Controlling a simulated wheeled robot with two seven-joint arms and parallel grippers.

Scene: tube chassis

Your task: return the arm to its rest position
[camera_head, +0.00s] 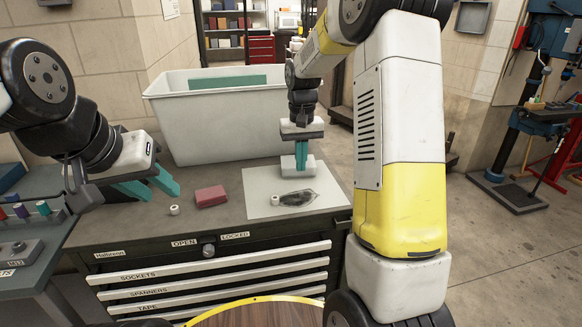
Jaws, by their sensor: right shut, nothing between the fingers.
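My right gripper (302,166) points down over the back part of the pale mat (262,182) on the workbench. Its teal fingers are together with nothing between them. A small white block (287,165) shows right around the fingertips; I cannot tell whether they touch it. My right arm rises up and across the right half of the view. My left gripper (159,193) hangs at the left over the bench, its teal fingers apart and empty.
A dark glossy object (299,197) and a small white cylinder (276,200) lie on the mat. A red block (211,196) and another white cylinder (174,210) sit left of it. A large white bin (210,125) stands behind.

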